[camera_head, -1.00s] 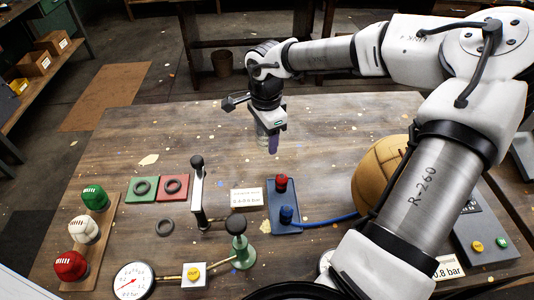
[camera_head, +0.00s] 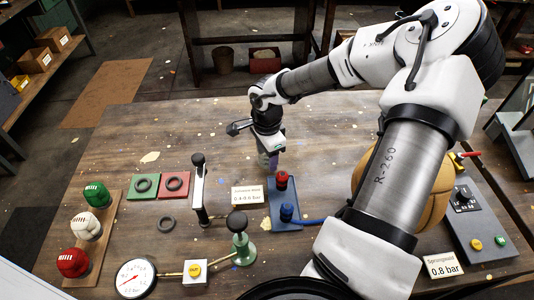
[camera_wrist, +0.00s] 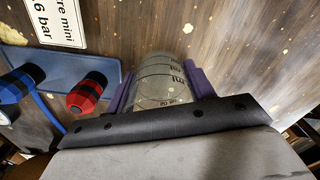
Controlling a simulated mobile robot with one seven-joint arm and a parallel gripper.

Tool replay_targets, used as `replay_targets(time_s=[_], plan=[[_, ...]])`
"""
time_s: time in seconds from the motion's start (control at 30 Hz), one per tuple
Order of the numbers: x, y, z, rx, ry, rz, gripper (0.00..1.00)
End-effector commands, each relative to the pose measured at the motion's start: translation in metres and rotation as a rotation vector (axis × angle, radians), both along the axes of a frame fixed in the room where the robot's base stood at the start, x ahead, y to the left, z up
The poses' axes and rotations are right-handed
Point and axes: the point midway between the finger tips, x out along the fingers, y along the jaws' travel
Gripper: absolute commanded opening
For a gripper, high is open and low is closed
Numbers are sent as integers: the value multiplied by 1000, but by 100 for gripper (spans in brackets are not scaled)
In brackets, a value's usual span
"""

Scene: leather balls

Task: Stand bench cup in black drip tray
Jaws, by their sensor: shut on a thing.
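The bench cup (camera_wrist: 165,80) is a clear cylinder with dark rings and ml marks, seen in the wrist view. My gripper (camera_wrist: 160,84) is shut on it, with a purple finger on either side. In the head view, my gripper (camera_head: 268,162) is low over the middle of the bench, just behind the blue plate; the cup is mostly hidden there. I cannot tell whether the cup touches the bench. I cannot make out a black drip tray in either view.
The blue plate (camera_head: 285,222) carries a red and a blue fitting. A small sign (camera_head: 247,195), a lever stand (camera_head: 200,190) and a green-based stand (camera_head: 240,245) are nearby. A large leather ball (camera_head: 437,205) is partly behind my arm. The bench's back left is clear.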

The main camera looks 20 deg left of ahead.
Motion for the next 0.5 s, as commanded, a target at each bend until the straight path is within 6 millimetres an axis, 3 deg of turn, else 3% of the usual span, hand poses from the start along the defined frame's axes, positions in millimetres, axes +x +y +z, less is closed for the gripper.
replay_targets(time_s=[0.07, 0.1, 0.23, 0.5], plan=[[0, 0, -5, 0, 1, 0, 32], [0, 0, -3, 0, 1, 0, 59], [0, 0, -3, -1, 1, 0, 76], [0, 0, -2, -1, 1, 0, 76]])
